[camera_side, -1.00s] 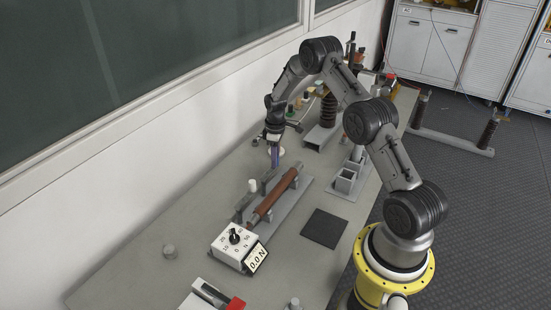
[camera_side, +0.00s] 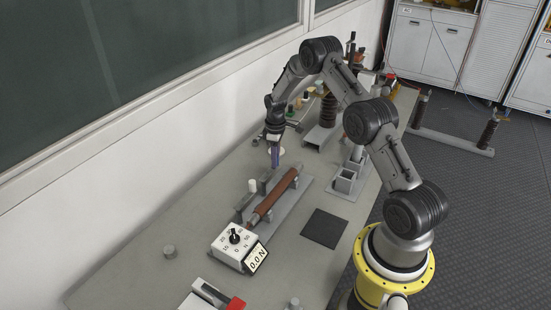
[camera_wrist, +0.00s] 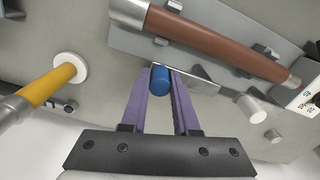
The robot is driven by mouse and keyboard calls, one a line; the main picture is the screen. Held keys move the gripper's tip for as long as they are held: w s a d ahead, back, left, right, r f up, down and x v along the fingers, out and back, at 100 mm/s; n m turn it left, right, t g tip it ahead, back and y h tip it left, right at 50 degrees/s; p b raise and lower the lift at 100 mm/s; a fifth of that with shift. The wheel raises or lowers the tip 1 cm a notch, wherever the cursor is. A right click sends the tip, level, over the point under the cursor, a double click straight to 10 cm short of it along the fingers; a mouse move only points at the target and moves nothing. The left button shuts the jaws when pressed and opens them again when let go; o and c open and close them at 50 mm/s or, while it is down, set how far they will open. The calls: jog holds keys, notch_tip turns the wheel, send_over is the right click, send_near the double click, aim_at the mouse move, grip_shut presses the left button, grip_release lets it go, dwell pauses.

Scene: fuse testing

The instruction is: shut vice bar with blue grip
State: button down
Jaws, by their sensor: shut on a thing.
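The blue grip (camera_wrist: 160,78) is a short blue cylinder between the tips of my gripper's purple fingers (camera_wrist: 160,80) in the wrist view. The fingers are shut on it. A thin grey bar (camera_wrist: 200,78) shows beside the right finger, and how it joins the grip is partly hidden. In the side view my gripper (camera_side: 274,166) points down near the far end of the vice; the blue grip cannot be made out there. A brown cylindrical fuse (camera_wrist: 210,42) lies along the vice base (camera_wrist: 128,42), between upright metal holders. It also shows in the side view (camera_side: 272,197).
A white grip (camera_side: 252,185) stands on the vice's wall side. A white dial box (camera_side: 228,240) is at the vice's near end. A black mat (camera_side: 323,228) lies to the right. An orange rod on a white disc (camera_wrist: 70,66) is close left of my fingers in the wrist view.

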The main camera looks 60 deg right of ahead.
aim_at(283, 176)
jog(key=shift+s, duration=0.2)
jog(key=s+m, duration=0.1)
jog(key=m, duration=0.1)
jog(key=s+a+m, duration=0.1)
jog(key=s+m, duration=0.1)
jog(key=m, duration=0.1)
jog(key=shift+s+m, duration=0.25)
jog(key=shift+m, duration=0.05)
jog(key=m, duration=0.1)
jog(key=s+a+m, duration=0.1)
jog(key=shift+s+m, duration=0.3)
jog(key=m, duration=0.1)
jog(key=s+a+m, duration=0.1)
jog(key=shift+s+a+m, duration=0.1)
jog(key=shift+a+m, duration=0.15)
jog(key=shift+m, duration=0.15)
jog(key=shift+s+a+m, duration=0.25)
jog(key=shift+a+m, duration=0.55)
jog(key=shift+m, duration=0.35)
jog(key=shift+s+a+m, duration=0.25)
jog(key=shift+a+m, duration=0.55)
jog(key=shift+m, duration=0.4)
jog(key=shift+s+a+m, duration=0.25)
jog(key=shift+a+m, duration=0.55)
jog(key=shift+m, duration=0.35)
